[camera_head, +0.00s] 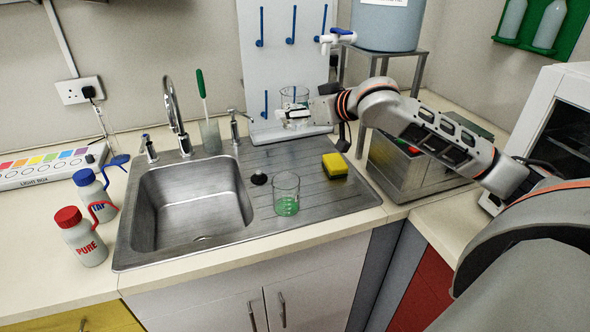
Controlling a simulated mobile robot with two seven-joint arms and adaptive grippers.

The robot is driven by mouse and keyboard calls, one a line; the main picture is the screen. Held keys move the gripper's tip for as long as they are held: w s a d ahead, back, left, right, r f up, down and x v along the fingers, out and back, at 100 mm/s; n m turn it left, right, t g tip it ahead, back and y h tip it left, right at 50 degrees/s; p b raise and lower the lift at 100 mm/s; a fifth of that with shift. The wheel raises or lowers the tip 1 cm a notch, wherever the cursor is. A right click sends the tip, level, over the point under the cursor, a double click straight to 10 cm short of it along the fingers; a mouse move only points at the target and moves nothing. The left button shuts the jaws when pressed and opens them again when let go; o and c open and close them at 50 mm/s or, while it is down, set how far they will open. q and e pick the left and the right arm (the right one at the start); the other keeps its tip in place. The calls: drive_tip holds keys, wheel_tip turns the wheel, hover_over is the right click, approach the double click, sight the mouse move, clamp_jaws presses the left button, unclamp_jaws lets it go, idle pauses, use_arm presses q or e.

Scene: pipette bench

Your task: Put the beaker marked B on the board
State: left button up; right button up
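The white board (280,55) with blue pegs stands upright behind the drainer. One clear glass beaker (295,95) is at the board's lower middle; a blue peg shows through or beside it, and I cannot tell whether it sits on the peg. My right gripper (291,114) is at this beaker's lower part, partly hiding it; whether the fingers grip it is too small to tell. I cannot read a letter on either beaker. My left gripper is out of view.
The steel sink (190,204) has a tall tap (175,110). A black plug (259,178) and a yellow sponge (335,165) lie on the drainer. Red-capped (82,238) and blue-capped (95,195) bottles stand left. A steel box (400,173) stands under my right arm.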

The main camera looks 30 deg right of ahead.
wheel_tip(320, 180, down, 13)
drive_tip(key=shift+b, duration=1.15)
drive_tip(key=shift+f+b, duration=0.45)
drive_tip(key=shift+f, duration=2.1)
drive_tip(key=o, duration=0.9)
drive_tip(key=shift+f, duration=0.1)
drive_tip(key=shift+c, duration=0.2)
